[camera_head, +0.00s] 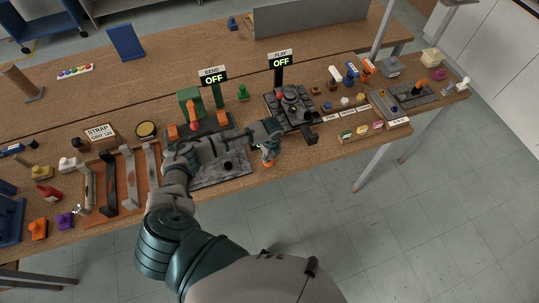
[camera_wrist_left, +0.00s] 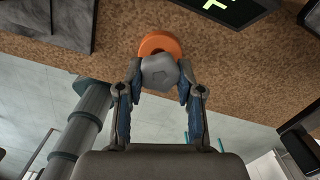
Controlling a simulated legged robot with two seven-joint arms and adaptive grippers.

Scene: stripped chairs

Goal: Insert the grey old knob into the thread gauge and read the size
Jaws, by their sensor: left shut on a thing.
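I cannot tell which item is the thread gauge, and no size reading is legible. My right gripper is out of view.
The dark PLAY fixture (camera_head: 291,107) stands right of the gripper, its sign (camera_head: 281,62) reading OFF. The BEND sign (camera_head: 214,79) also reads OFF. An orange tray (camera_head: 88,183) with metal straps lies left. Small parts crowd the bench's right side.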

